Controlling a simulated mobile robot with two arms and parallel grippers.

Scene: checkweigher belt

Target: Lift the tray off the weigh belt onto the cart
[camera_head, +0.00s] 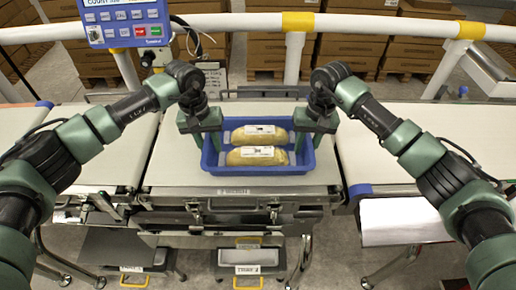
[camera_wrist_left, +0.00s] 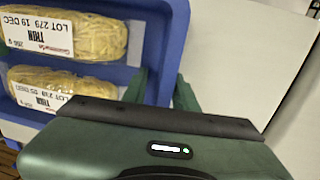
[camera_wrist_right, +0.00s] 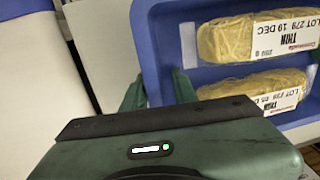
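A blue tray (camera_head: 258,170) sits level on the weigh belt (camera_head: 176,158) and holds two wrapped, labelled loaves, a rear one (camera_head: 259,134) and a front one (camera_head: 257,156). My left gripper (camera_head: 202,135) is at the tray's left side; in the left wrist view its fingers (camera_wrist_left: 161,88) flank the blue wall, with no gap visible. My right gripper (camera_head: 316,135) is at the right side; in the right wrist view its fingers (camera_wrist_right: 160,90) flank that wall the same way. Both look shut on it. The fingertips are partly hidden. The cart cannot be clearly made out.
A blue control panel (camera_head: 125,22) stands at the back left. A white guard rail (camera_head: 240,22) runs behind the belt, with stacked cartons (camera_head: 350,47) beyond. More belt surface lies to the left (camera_head: 110,150) and right (camera_head: 385,155).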

